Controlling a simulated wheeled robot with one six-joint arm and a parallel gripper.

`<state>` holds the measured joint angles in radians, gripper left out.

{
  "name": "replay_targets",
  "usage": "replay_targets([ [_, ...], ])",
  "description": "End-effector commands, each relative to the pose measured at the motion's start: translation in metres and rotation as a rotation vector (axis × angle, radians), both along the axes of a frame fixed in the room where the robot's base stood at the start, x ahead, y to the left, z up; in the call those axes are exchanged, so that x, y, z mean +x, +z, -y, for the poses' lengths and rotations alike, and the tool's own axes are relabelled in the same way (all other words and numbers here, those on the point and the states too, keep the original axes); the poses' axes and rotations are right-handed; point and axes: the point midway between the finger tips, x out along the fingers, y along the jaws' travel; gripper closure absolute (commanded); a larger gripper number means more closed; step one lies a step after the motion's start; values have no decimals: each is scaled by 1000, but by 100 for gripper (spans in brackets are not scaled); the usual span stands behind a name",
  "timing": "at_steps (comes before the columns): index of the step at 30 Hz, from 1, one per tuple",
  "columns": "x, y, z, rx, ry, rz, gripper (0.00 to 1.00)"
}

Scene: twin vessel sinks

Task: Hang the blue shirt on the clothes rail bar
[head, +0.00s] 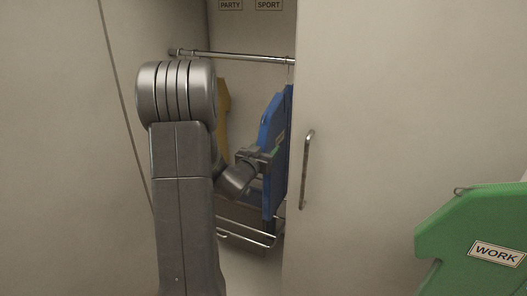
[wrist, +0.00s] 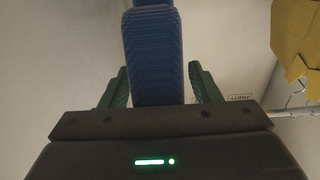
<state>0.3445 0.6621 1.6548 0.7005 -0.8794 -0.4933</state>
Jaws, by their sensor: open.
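The blue shirt (head: 272,127) is upright, seen nearly edge-on inside the wardrobe, below the right visible end of the clothes rail bar (head: 235,56). A thin hook rises from its top to the bar; whether it loops over the bar is too small to tell. My gripper (head: 270,155) is at the shirt's left side, its tips partly hidden. In the wrist view the blue shirt (wrist: 153,50) stands between the two green fingers of my gripper (wrist: 158,75), with a gap on each side. The bar also shows in the wrist view (wrist: 292,114).
A yellow shirt (head: 223,110) hangs deeper inside, behind my arm. A door with a handle (head: 307,170) stands close right of the blue shirt. A green WORK shirt (head: 470,235) is at the lower right. A wire rack (head: 245,232) and dark box (head: 240,207) are below.

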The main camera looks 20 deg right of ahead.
Motion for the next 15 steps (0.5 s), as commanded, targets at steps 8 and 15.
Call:
replay_targets([
  [8, 0, 0, 0, 0, 0, 0, 85],
  [15, 0, 3, 0, -2, 0, 3, 99],
])
